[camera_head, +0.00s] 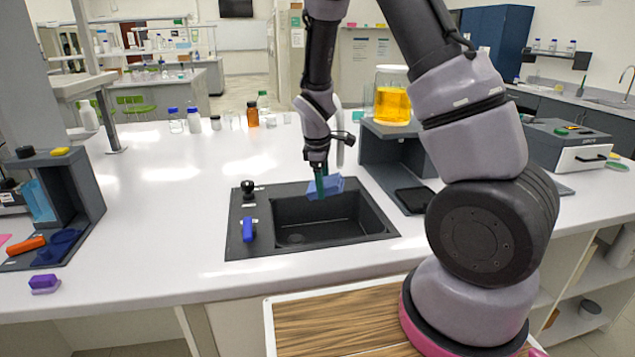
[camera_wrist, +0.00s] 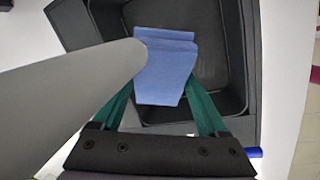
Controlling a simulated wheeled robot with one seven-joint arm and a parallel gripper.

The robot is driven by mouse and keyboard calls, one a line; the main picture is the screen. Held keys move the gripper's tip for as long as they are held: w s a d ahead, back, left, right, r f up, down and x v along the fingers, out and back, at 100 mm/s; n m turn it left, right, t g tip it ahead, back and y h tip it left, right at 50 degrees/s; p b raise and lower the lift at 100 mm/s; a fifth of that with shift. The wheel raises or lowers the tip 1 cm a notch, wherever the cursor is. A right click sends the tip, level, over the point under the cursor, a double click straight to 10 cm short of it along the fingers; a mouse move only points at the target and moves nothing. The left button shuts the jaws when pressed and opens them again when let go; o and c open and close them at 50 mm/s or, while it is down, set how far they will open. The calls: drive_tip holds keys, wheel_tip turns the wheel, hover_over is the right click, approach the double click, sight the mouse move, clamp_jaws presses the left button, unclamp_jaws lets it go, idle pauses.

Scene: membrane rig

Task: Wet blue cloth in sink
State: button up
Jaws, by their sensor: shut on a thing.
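The blue cloth (camera_head: 333,186) is held by my gripper (camera_head: 320,184) over the back of the dark sink (camera_head: 385,228). In the wrist view, the cloth (camera_wrist: 167,78) sits folded between the green fingers of my gripper (camera_wrist: 160,98), which is shut on it. The sink basin (camera_wrist: 222,50) lies below and around the cloth. A grey tube (camera_wrist: 60,85) comes in from the left and its rounded end overlaps the cloth's left edge. I cannot tell whether the tube touches it. No water is visible.
A blue lever (camera_head: 248,230) and a black knob (camera_head: 248,188) stand on the sink's left deck. A dark stand (camera_head: 378,152) carrying a jar of yellow liquid (camera_head: 392,105) is right of the sink. Bottles (camera_head: 194,121) line the back.

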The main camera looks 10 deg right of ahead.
drive_tip(key=shift+s+a+f+x, duration=0.15)
drive_tip(key=shift+s+a+x, duration=0.3)
drive_tip(key=shift+x, duration=2.4)
drive_tip(key=shift+s+a+f+x, duration=0.15)
drive_tip(key=shift+s+a+x, duration=0.3)
drive_tip(key=shift+x, duration=2.4)
drive_tip(key=shift+s+a+f+x, duration=0.25)
drive_tip(key=shift+s+x, duration=0.35)
drive_tip(key=shift+x, duration=2.25)
drive_tip(key=shift+a+r, duration=0.1)
drive_tip(key=shift+r, duration=0.05)
drive_tip(key=shift+w+d+r+v, duration=0.15)
drive_tip(key=shift+w+d+v, duration=0.25)
drive_tip(key=shift+v, duration=2.3)
drive_tip(key=shift+w+d+r+v, duration=0.1)
drive_tip(key=shift+w+d+v, duration=0.35)
drive_tip(key=shift+v, duration=2.2)
drive_tip(key=shift+w+d+r+v, duration=0.2)
drive_tip(key=shift+w+v, duration=0.35)
drive_tip(key=shift+v, duration=2.15)
drive_tip(key=shift+d, duration=0.1)
